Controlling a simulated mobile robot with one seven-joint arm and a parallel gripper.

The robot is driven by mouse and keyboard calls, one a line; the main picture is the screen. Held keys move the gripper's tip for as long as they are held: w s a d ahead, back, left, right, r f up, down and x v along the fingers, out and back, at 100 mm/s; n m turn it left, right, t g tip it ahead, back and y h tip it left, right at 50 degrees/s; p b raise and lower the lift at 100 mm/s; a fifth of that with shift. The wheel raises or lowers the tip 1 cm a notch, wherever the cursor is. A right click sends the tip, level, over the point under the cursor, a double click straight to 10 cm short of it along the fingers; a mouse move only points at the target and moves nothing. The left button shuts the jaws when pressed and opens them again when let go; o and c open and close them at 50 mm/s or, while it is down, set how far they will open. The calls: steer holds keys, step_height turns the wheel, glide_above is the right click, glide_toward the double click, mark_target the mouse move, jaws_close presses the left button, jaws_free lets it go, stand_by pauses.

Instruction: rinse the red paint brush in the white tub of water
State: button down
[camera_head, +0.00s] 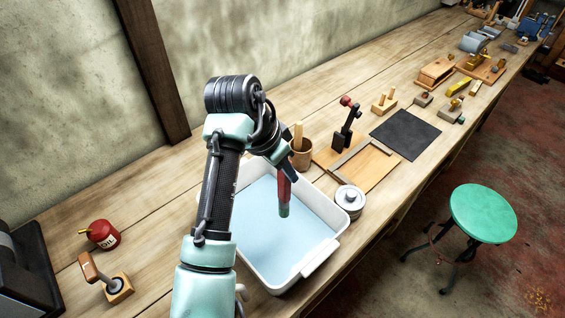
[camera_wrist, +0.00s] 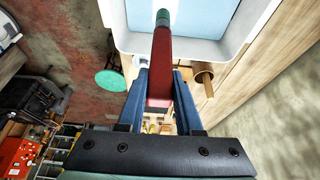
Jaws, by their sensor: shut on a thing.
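The white tub (camera_head: 322,266) of pale blue water (camera_head: 275,235) stands on the workbench. My gripper (camera_head: 290,170) is over the far right part of the tub. It is shut on the red paint brush (camera_head: 284,192), which hangs nearly upright with its dark green tip down. In the head view the tip appears over the water; I cannot tell whether it touches the surface. The wrist view shows the brush (camera_wrist: 161,65) between the two fingers of my gripper (camera_wrist: 160,85), its tip toward the tub (camera_wrist: 238,28). My arm hides the tub's left part.
A brown cup (camera_head: 302,155) and a round metal tin (camera_head: 350,198) stand close to the tub's right side. A wooden board (camera_head: 372,165) lies beyond. A red can (camera_head: 103,234) and a wooden-handled tool (camera_head: 104,279) stand at left. A green stool (camera_head: 482,214) is on the floor.

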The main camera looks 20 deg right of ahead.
mark_target(281, 204)
step_height(281, 204, down, 3)
steer(key=shift+s+a+b, duration=0.1)
steer(key=shift+b, duration=0.9)
steer(key=shift+f+b, duration=3.15)
steer(key=shift+f, duration=2.35)
steer(key=a, duration=0.1)
steer(key=s+a+p, duration=0.1)
steer(key=a, duration=0.1)
steer(key=shift+d, duration=0.1)
